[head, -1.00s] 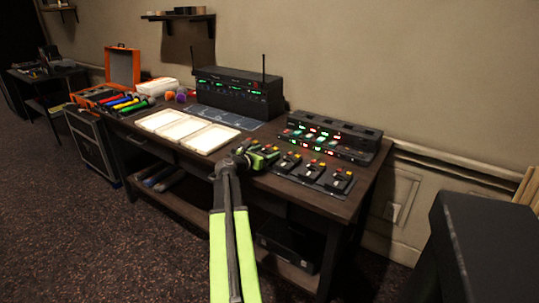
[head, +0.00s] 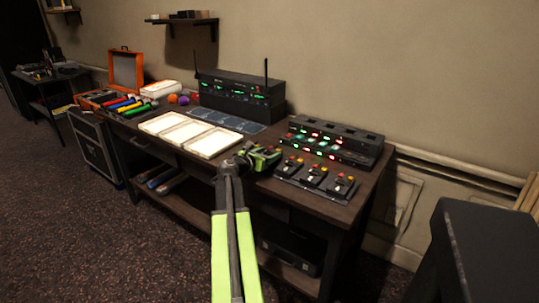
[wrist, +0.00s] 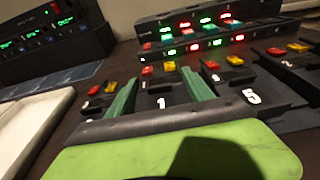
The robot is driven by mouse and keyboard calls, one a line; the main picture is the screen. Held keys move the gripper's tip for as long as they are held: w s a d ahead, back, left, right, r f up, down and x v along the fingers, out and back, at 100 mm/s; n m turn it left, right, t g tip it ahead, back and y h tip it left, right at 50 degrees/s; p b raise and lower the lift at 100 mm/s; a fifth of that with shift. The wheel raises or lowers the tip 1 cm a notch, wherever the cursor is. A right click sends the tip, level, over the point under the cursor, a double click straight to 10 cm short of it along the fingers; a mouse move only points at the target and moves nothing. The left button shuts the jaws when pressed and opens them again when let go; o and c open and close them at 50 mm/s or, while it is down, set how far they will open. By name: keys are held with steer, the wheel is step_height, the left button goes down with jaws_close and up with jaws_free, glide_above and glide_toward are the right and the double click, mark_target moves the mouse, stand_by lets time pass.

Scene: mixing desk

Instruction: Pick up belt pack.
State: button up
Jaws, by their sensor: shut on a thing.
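My gripper (head: 264,155) has green fingers and is over the front of the desk, at the left end of a row of belt packs. In the wrist view my gripper (wrist: 160,94) is shut on a black belt pack (wrist: 160,102) marked 1, with one finger on each side. Whether its underside is clear of the surface is hidden. Other black belt packs with red and yellow buttons stand beside it; one (head: 315,176) is mid-row and one (head: 342,186) is at the right end.
A charger rack with lit buttons (head: 333,140) stands behind the packs. White trays (head: 212,143) lie left of my gripper. A black receiver rack with antennas (head: 240,98) stands at the back. A dark box (head: 485,245) is at the right front.

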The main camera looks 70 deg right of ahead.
step_height(320, 180, up, 21)
steer(key=p, duration=1.9)
steer(key=shift+p, duration=0.35)
steer(key=shift+f, duration=0.1)
steer(key=shift+s, duration=0.1)
